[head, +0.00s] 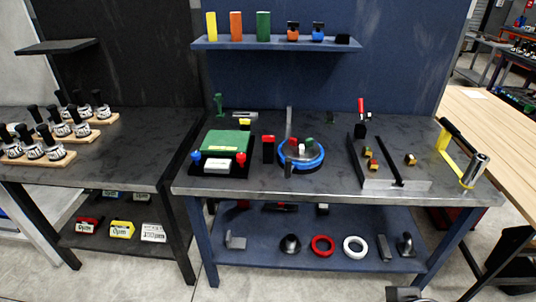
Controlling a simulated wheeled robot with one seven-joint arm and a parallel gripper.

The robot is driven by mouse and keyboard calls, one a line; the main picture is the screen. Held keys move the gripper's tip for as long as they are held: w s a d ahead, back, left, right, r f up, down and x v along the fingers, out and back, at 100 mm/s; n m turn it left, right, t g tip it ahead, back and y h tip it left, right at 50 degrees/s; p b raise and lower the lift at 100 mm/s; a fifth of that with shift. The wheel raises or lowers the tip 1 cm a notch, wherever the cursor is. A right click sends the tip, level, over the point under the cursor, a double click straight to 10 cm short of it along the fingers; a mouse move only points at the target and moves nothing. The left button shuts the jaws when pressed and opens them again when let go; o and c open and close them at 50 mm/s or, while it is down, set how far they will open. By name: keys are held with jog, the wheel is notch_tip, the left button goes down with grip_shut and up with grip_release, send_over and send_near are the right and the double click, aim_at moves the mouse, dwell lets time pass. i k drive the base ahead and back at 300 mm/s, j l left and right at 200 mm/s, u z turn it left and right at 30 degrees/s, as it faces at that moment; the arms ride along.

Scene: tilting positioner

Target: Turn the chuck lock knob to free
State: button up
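A small black knob-like part (288,170) shows at the ring's front left. I cannot tell which part is the chuck lock knob, or how it is turned. A dark shape (405,294) at the bottom edge may be the end of my arm. It is well apart from the positioner, and no fingers can be made out.
A green-topped box (227,142) with red and blue knobs stands left of the positioner. A grey fixture (392,184) with small blocks and a yellow-handled clamp (443,140) stand to its right. A wall shelf (277,42) hangs behind. The lower shelf (265,227) holds rings and metal parts.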

aim_at(269, 139)
jog(key=i+j+u, duration=0.2)
jog(key=i+u, duration=1)
jog(key=i+l+u, duration=0.4)
jog(key=i+j, duration=0.1)
jog(key=i, duration=0.05)
